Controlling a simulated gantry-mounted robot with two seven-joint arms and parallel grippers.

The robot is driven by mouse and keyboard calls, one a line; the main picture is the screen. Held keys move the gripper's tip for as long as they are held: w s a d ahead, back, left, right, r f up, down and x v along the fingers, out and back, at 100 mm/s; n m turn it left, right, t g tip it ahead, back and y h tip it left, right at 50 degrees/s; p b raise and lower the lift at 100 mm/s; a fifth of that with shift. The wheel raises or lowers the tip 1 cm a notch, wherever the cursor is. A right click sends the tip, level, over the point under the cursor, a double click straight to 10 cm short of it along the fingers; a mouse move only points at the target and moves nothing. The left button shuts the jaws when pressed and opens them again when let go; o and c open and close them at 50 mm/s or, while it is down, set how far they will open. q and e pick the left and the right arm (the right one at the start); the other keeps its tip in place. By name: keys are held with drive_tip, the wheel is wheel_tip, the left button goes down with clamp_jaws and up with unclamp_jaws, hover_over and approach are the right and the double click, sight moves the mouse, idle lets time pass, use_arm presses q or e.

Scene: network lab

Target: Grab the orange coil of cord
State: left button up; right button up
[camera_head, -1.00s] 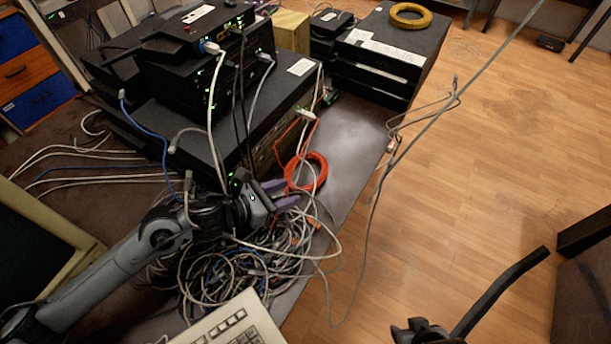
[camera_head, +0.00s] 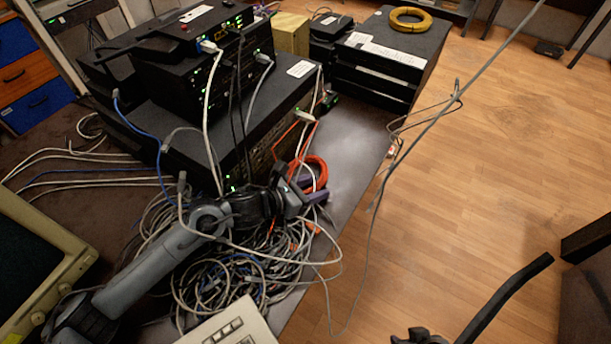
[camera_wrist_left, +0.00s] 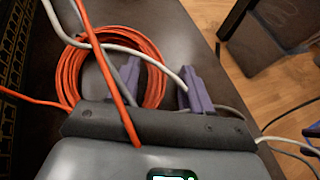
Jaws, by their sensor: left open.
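The orange coil of cord (camera_head: 318,172) lies on the dark tabletop beside the stacked network boxes, partly hidden by my left gripper. In the left wrist view the coil (camera_wrist_left: 70,75) is a flat ring. My left gripper (camera_head: 317,190) is open, with purple fingers at the near side of the coil. In the wrist view (camera_wrist_left: 160,82) the left finger overlaps the inside of the ring and the right finger is outside it. The ring's right side shows between the fingers. I cannot tell whether they touch it.
A white cable (camera_wrist_left: 140,52) crosses over the coil and between the fingers. Tangled cables (camera_head: 235,275) lie near the arm. Black network boxes (camera_head: 215,125) stand at left. A yellow coil (camera_head: 410,18) rests on a far box stack. Tabletop (camera_head: 355,150) right of the coil is clear.

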use_arm(q)
clamp_jaws()
drive_tip(key=shift+r, duration=0.1)
idle(0.4)
